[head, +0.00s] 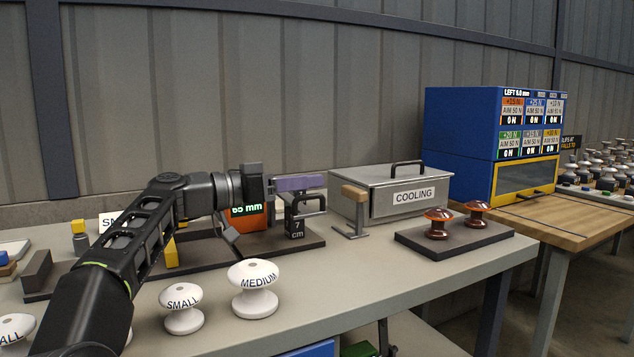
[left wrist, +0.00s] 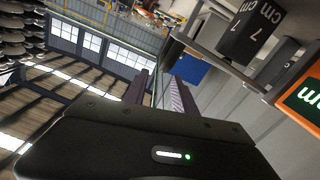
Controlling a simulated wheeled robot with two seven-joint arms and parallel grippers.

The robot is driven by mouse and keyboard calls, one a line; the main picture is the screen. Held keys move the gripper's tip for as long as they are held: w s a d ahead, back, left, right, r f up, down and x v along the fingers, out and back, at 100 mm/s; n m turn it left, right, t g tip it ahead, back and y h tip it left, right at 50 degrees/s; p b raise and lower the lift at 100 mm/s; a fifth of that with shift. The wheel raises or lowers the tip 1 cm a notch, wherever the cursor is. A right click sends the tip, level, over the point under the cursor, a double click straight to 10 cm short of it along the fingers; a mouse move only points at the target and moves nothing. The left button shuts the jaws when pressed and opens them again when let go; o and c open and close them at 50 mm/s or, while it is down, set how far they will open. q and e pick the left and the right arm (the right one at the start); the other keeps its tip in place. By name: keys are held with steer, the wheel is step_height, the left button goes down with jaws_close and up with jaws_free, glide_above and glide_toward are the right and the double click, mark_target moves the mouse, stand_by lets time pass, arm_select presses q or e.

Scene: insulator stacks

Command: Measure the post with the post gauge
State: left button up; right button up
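My left gripper (head: 300,183) reaches in from the left, its purple fingers level above the black block (head: 296,229) marked 7 cm, which has a dark handle-like bracket on top. In the left wrist view the fingers stand apart with nothing seen between them (left wrist: 160,92). An orange unit (head: 248,220) reading 65 mm stands behind my wrist, partly hidden. The 7 cm block (left wrist: 250,35) and the orange unit (left wrist: 303,100) also show at the right of the left wrist view. I cannot tell which item is the post gauge. My right gripper is out of view.
White insulators marked SMALL (head: 183,309) and MEDIUM (head: 254,288) stand at the front of the bench. A tan-topped stand (head: 355,212) and the COOLING box (head: 392,190) are right of the gripper. Two brown insulators (head: 438,222) sit on a dark plate (head: 455,242).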

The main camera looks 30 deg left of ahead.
arm_select(q)
steer(key=v, duration=0.4)
steer(key=shift+s+a, duration=0.1)
steer(key=shift+r, duration=0.1)
stand_by(0.3)
